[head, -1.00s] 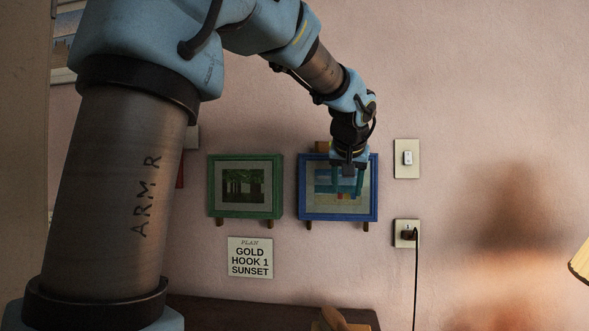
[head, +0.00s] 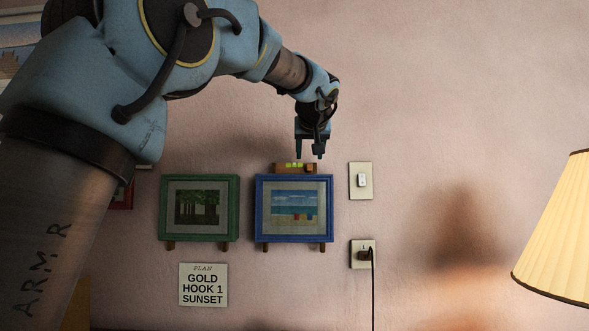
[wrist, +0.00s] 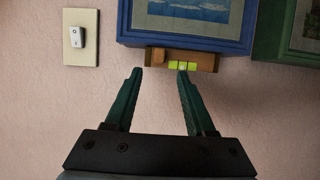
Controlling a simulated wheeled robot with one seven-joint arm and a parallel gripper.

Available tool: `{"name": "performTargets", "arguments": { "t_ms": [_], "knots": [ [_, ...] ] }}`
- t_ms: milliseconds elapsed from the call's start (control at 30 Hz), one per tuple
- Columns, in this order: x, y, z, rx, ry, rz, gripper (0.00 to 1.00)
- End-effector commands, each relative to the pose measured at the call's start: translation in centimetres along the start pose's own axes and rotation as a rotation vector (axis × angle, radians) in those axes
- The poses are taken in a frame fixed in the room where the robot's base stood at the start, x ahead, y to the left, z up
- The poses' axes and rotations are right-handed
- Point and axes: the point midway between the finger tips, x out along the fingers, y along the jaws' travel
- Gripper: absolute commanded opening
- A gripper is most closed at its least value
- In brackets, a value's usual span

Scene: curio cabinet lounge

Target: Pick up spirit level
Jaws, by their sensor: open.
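The spirit level (head: 287,168) is a small brown bar with yellow-green vials, lying along the top edge of the blue-framed beach picture (head: 259,210). In the wrist view, which appears upside down, the level (wrist: 202,60) runs along the blue frame's edge (wrist: 190,43). My gripper (head: 310,155) is open and empty, just above the level's right part in the head view. The exact depth gap is unclear.
A green-framed tree picture (head: 163,208) hangs left of the blue one. A light switch (head: 361,180) and a socket with a plugged cord (head: 362,254) are to the right. A sign (head: 203,285) is below. A lampshade (head: 560,235) stands far right. Wall above is bare.

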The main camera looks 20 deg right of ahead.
Motion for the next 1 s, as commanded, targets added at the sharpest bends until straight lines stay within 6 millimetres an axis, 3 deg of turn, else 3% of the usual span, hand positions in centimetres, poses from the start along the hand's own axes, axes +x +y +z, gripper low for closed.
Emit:
{"name": "performTargets", "arguments": {
  "t_ms": [300, 633, 1000],
  "knots": [
    [4.3, 0.1, -0.1, 0.001, -0.003, -0.002, 0.55],
    [4.9, 0.1, 0.0, 0.001, -0.001, 0.000, 0.54],
    [4.9, 0.1, 0.0, 0.001, -0.001, 0.000, 0.12]
  ]
}}
